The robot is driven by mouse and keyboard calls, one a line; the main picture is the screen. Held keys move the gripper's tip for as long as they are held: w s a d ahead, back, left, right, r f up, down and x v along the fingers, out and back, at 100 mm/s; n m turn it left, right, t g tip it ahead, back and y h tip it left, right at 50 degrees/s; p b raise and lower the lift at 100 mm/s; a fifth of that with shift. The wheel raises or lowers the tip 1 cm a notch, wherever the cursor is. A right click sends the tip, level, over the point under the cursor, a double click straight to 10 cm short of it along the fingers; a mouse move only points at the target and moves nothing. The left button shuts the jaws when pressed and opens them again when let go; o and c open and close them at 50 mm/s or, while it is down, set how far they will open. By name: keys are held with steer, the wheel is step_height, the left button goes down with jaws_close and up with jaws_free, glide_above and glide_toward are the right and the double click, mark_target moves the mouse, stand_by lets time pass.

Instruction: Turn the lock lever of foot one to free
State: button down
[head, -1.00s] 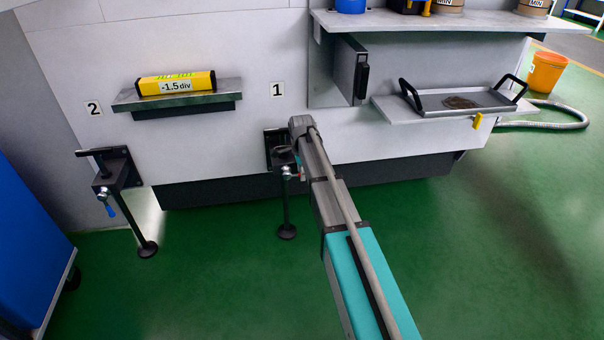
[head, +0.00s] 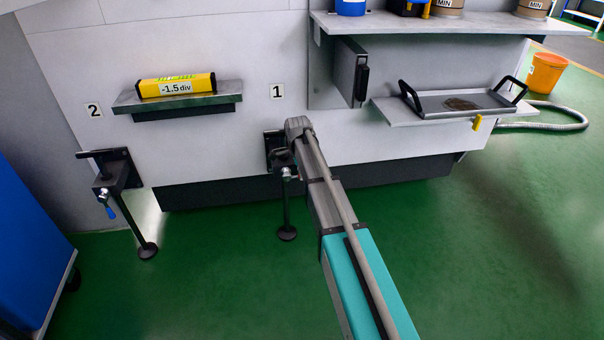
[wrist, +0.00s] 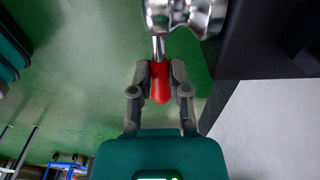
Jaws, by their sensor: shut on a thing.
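Foot one (head: 287,210) stands under the label 1 on the machine front, with its black bracket partly hidden behind my arm. In the wrist view its lock lever has a red grip (wrist: 161,90) on a thin metal rod. The rod runs up to a shiny round metal clamp (wrist: 186,14). My gripper (wrist: 160,74) is shut around the red grip, one finger on each side. In the head view the gripper and the red grip are hidden behind the end of my arm.
Foot two (head: 126,215), with a blue lever grip, stands at the left. A yellow level (head: 176,86) lies on a shelf above. A dark machine part (wrist: 262,38) is close right of the clamp in the wrist view.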

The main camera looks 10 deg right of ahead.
steer(key=c, duration=0.6)
jaws_free()
steer(key=shift+r, duration=0.1)
